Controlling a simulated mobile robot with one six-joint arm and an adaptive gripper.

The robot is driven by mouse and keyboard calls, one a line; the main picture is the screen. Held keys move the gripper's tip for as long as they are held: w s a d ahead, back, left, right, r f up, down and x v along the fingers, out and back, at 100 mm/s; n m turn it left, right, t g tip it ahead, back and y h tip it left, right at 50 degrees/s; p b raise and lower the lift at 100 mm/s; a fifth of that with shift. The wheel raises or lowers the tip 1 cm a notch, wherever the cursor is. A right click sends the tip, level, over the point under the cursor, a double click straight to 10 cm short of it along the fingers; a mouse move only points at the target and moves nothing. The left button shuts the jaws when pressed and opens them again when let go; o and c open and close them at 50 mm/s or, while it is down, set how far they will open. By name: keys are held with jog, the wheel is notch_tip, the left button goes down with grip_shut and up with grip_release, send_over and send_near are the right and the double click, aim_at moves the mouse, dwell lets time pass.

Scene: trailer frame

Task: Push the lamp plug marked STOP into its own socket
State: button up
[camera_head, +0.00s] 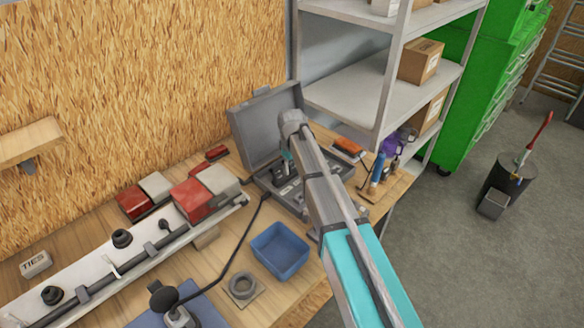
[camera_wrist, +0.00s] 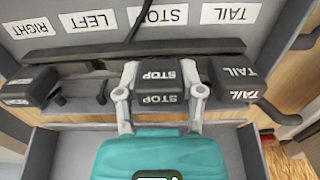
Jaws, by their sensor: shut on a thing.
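In the wrist view my gripper (camera_wrist: 159,94) is shut on the dark STOP plug (camera_wrist: 158,78), one finger on each side of it. The plug's white STOP lettering shows upside down on one face and upright on another. Behind it is a light panel with labels RIGHT, LEFT, STOP (camera_wrist: 159,15) and TAIL, upside down. A dark bar (camera_wrist: 75,53) runs below these labels. In the head view my gripper (camera_head: 287,157) points down into the open grey case (camera_head: 265,120). I cannot tell which socket is the STOP plug's own, or how far the plug is in.
A TAIL plug (camera_wrist: 238,84) is close to the right, and another dark plug (camera_wrist: 28,86) to the left. On the bench are a blue bin (camera_head: 280,250), a tape roll (camera_head: 242,285), red-and-white lamps (camera_head: 195,197) and a white beam (camera_head: 95,280). A dark cable crosses the bench.

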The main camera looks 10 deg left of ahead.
aim_at(292, 163)
jog(key=o, duration=1)
jog(key=shift+o, duration=0.7)
jog(key=shift+r, duration=0.15)
jog(key=shift+r+p, duration=3.4)
jog(key=shift+p, duration=0.15)
